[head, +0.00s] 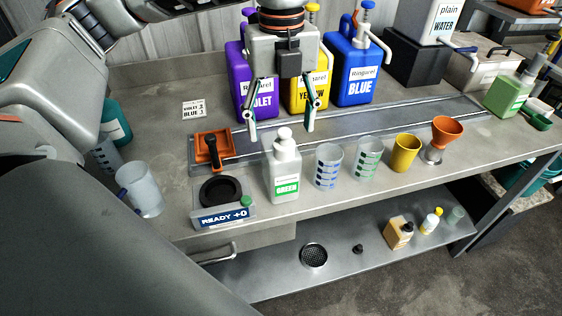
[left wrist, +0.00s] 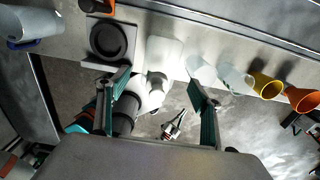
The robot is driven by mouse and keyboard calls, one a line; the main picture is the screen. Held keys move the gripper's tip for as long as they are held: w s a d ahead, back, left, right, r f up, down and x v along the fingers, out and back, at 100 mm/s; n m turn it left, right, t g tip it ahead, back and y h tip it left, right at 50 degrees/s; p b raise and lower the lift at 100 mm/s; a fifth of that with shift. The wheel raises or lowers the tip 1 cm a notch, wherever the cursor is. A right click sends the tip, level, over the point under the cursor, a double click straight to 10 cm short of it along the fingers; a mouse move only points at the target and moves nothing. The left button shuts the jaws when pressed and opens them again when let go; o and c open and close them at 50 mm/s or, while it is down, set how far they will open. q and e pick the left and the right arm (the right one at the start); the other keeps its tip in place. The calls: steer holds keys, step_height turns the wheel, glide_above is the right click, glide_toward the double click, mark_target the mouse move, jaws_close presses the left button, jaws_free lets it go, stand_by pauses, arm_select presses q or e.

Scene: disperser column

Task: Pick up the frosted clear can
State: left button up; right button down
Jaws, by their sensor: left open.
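A frosted clear can (head: 142,190) with a blue part at its side stands near the bench's front left, partly beside my grey body. It also shows in the left wrist view as a pale cylinder (left wrist: 36,22) at the top left corner. My left gripper (head: 280,130) is open and empty, fingers pointing down, above the bench and well to the right of the can. In the left wrist view the gripper (left wrist: 158,80) has the white bottle (left wrist: 165,55) showing between its fingers; contact is not visible. My right gripper is not in view.
The white GREEN pump bottle (head: 284,172) stands below the left gripper. A black round pad (head: 220,190) with a READY display and an orange tray (head: 211,148) lie between it and the can. Clear marked cups (head: 327,167) stand to the right. Violet, yellow and blue jugs (head: 354,72) stand behind.

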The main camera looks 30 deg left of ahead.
arm_select(q)
steer(key=shift+s+f, duration=0.1)
steer(key=shift+f, duration=0.85)
steer(key=shift+w+a+f, duration=0.15)
steer(key=shift+f, duration=1.15)
steer(key=shift+w+a+f, duration=0.15)
steer(key=shift+f, duration=1.15)
steer(key=c, duration=1.6)
